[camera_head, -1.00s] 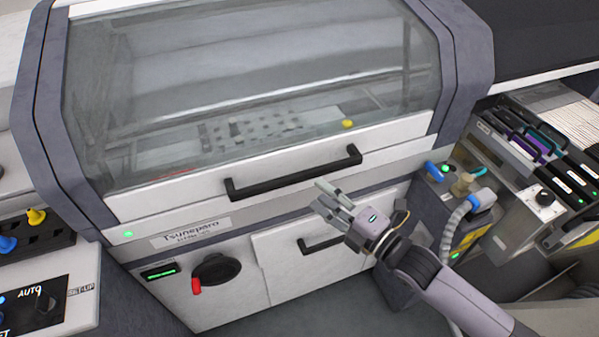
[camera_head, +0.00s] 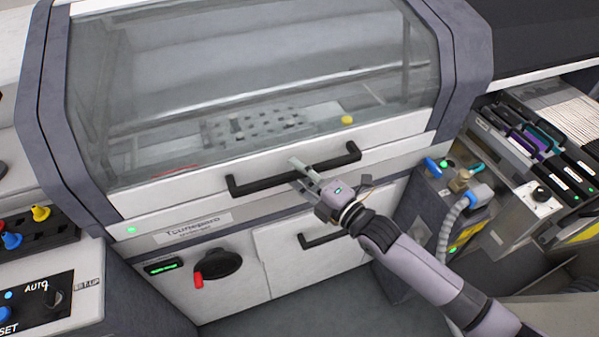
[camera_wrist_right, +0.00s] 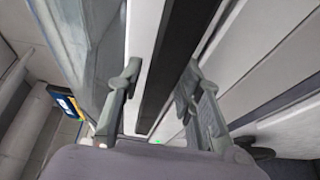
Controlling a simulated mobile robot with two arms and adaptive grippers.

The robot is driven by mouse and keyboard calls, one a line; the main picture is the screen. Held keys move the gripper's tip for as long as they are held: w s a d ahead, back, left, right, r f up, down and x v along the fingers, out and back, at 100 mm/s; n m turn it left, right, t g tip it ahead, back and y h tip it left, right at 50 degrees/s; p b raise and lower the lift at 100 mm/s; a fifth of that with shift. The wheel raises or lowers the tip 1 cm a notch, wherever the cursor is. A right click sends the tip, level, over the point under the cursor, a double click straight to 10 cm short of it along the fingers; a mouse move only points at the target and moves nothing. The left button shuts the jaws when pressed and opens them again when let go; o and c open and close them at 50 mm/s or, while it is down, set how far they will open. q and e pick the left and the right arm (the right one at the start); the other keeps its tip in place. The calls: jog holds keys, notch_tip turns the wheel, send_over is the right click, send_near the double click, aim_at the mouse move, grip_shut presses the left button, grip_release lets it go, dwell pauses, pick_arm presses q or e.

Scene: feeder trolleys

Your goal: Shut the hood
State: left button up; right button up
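The hood (camera_head: 250,75) is a large clear cover with a white lower frame and a long black handle (camera_head: 270,183). Its lower edge lies close above the machine's front panel. I cannot tell whether it is fully seated. My right gripper (camera_head: 304,175) is at the middle of the handle. In the right wrist view the black handle (camera_wrist_right: 182,50) runs between the two spread fingers of my right gripper (camera_wrist_right: 158,88), with gaps on both sides. My left gripper is not in view.
Below are a drawer with a smaller black handle (camera_head: 322,239) and a black knob with a red tip (camera_head: 215,264). A button panel (camera_head: 35,300) stands at left. Feeders (camera_head: 540,150) and a grey hose (camera_head: 450,225) are at right.

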grip_shut()
dwell(0.4)
